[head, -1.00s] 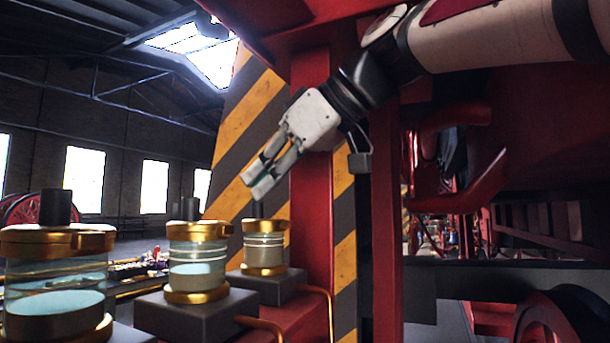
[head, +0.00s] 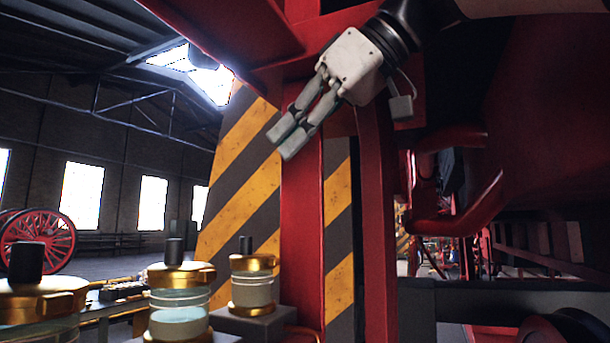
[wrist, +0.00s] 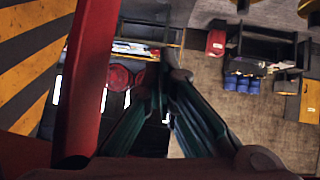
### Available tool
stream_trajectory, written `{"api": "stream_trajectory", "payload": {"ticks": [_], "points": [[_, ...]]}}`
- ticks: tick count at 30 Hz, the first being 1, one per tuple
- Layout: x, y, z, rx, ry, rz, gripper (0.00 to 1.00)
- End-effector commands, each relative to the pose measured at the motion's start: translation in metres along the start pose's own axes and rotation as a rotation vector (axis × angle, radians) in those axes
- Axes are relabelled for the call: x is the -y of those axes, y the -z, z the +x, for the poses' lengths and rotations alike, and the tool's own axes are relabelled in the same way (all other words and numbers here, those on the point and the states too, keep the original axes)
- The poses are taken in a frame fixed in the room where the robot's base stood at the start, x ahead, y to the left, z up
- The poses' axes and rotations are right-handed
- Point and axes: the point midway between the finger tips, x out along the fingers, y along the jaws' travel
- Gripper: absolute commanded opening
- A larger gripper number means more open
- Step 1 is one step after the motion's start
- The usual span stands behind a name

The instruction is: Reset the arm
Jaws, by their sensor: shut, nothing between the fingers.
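My gripper (head: 286,140) is up in the middle of the head view, in front of a red upright post. It points down and to the left, its two grey fingers close together, with nothing between them. In the wrist view the fingers (wrist: 165,85) reach away from the camera and come together toward their tips. My white wrist housing and black joint show behind them, and the rest of my arm runs off the top of the head view.
Glass and brass oilers (head: 180,300) stand below left, clear of my gripper. The red post (head: 302,220) and a striped panel (head: 235,215) are close by. Red framework (head: 545,110) fills the right. A red spoked wheel (head: 38,242) is far left.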

Motion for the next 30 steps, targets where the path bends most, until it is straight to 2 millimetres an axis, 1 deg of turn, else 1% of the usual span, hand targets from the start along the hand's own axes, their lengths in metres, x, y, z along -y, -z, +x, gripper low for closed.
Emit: {"api": "stream_trajectory", "payload": {"ticks": [3, 9, 11, 14, 17, 18, 20, 21, 22, 23, 24, 26, 27, 29, 30], "points": [[-0.001, 0.001, -0.010, 0.000, -0.001, 0.001, 0.00], [0.000, 0.001, -0.015, 0.001, -0.001, 0.002, 0.00], [-0.002, -0.007, -0.014, 0.014, -0.013, 0.032, 0.00], [-0.006, -0.031, -0.012, 0.051, -0.053, 0.120, 0.00], [-0.010, -0.070, -0.008, 0.105, -0.119, 0.250, 0.00], [-0.011, -0.089, -0.006, 0.128, -0.148, 0.306, 0.00], [-0.011, -0.118, -0.004, 0.164, -0.194, 0.385, 0.00], [-0.010, -0.138, -0.003, 0.186, -0.225, 0.435, 0.00], [-0.009, -0.153, -0.002, 0.201, -0.249, 0.471, 0.00], [-0.007, -0.169, -0.001, 0.219, -0.271, 0.508, 0.00], [-0.005, -0.190, 0.000, 0.241, -0.303, 0.554, 0.00], [0.001, -0.222, 0.001, 0.272, -0.350, 0.620, 0.00], [0.005, -0.244, 0.002, 0.292, -0.382, 0.662, 0.00], [0.013, -0.277, 0.004, 0.322, -0.430, 0.721, 0.00], [0.019, -0.299, 0.005, 0.342, -0.461, 0.758, 0.00]]}}
